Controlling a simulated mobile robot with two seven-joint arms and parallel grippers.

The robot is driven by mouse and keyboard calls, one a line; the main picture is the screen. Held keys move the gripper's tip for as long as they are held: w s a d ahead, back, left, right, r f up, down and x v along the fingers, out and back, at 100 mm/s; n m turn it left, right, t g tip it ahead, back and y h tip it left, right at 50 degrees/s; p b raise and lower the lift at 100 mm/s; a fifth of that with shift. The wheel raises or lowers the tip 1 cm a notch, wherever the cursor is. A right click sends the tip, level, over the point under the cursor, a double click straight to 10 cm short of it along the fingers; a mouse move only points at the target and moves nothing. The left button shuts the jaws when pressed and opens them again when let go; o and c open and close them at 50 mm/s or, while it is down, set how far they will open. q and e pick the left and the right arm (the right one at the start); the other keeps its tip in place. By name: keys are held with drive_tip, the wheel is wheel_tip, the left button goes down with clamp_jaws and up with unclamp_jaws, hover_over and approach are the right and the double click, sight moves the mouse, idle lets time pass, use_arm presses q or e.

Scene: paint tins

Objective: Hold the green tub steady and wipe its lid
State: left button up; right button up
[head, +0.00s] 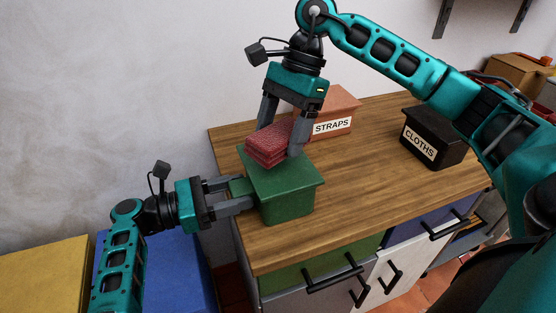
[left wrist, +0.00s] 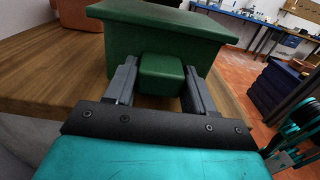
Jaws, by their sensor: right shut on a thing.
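The green tub (head: 287,204) stands near the left edge of the wooden worktop, its flat lid on. A green block-shaped handle (left wrist: 162,72) juts from its side. My left gripper (head: 243,195) is open, level, with a finger on either side of this handle; any gap is small. My right gripper (head: 282,142) points down over the tub, shut on a red folded cloth (head: 268,147). The cloth is at the lid (head: 303,172), toward its back left; I cannot tell whether it touches. The tub also fills the top of the left wrist view (left wrist: 200,40).
A reddish box labelled STRAPS (head: 338,108) stands behind the tub. A black box labelled CLOTHS (head: 433,140) is further right. The worktop (head: 375,185) between is bare. Drawers with black handles lie below its front edge. Yellow (head: 45,275) and blue (head: 175,275) surfaces are at lower left.

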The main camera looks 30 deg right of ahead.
use_arm(q)
drive_tip(key=o, duration=0.5)
drive_tip(key=v, duration=1.2)
drive_tip(key=shift+w+r, duration=0.1)
